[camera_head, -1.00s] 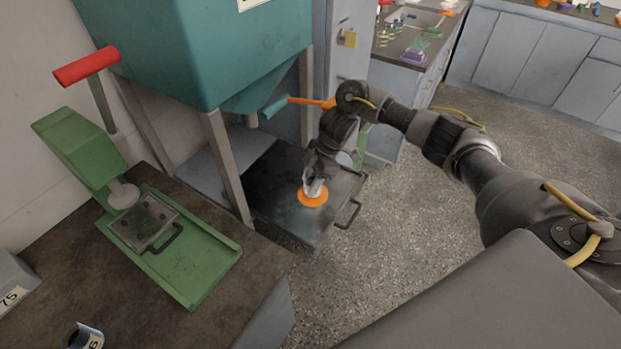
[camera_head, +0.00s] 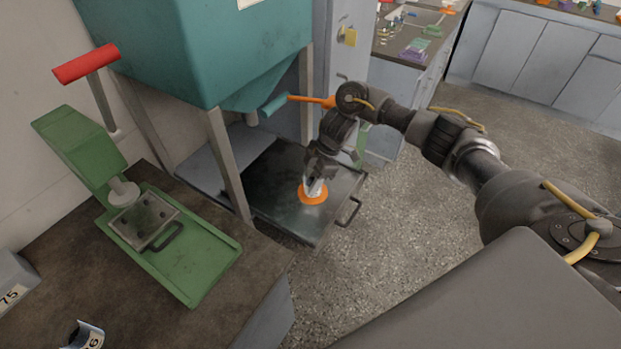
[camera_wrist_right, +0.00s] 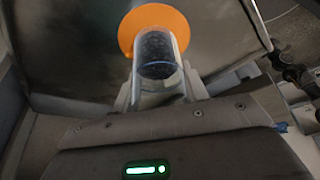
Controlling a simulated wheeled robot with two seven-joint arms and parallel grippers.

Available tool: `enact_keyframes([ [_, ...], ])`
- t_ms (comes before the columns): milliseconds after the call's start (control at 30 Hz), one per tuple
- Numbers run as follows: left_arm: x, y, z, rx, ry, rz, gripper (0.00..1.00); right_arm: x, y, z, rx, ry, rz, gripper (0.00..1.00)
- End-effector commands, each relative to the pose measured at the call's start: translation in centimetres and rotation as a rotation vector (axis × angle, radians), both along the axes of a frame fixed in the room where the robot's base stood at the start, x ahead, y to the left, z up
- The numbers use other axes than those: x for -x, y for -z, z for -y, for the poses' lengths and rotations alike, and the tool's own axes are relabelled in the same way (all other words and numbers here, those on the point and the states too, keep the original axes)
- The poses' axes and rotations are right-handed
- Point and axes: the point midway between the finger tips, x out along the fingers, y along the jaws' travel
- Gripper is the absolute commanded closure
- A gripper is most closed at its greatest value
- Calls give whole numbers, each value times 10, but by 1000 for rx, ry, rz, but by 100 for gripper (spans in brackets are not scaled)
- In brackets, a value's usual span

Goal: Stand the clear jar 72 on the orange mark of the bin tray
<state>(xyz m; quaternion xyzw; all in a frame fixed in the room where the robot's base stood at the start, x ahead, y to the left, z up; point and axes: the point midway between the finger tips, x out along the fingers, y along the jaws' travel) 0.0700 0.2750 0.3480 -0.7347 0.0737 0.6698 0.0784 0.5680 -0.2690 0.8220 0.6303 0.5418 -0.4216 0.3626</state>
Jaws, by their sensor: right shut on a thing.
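The clear jar (camera_wrist_right: 158,62) is held between the fingers of my right gripper (camera_head: 316,183); in the head view the jar is small and mostly hidden by the gripper. The orange mark (camera_head: 312,196) is a disc on the dark bin tray (camera_head: 285,215) under the teal hopper. In the right wrist view the jar's far end overlaps the orange mark (camera_wrist_right: 182,24). I cannot tell whether the jar's base touches the mark. The number on the jar is not visible. My left gripper is not in view.
The teal hopper (camera_head: 190,45) on metal legs stands over the back of the tray, with an orange-handled lever (camera_head: 308,99). A green press (camera_head: 180,245) with a red handle stands on the bench at left.

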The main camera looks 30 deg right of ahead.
Motion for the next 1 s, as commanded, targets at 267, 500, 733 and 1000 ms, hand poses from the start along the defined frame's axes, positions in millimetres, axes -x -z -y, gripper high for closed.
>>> enact_keyframes([
  [267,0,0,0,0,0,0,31,0,0,0,-1,0,1,82],
  [500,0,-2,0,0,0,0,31,0,1,-1,-1,1,0,82],
  [733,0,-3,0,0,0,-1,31,-1,3,0,-1,0,1,82],
  [1000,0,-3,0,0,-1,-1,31,-1,3,-1,-1,0,1,51],
])
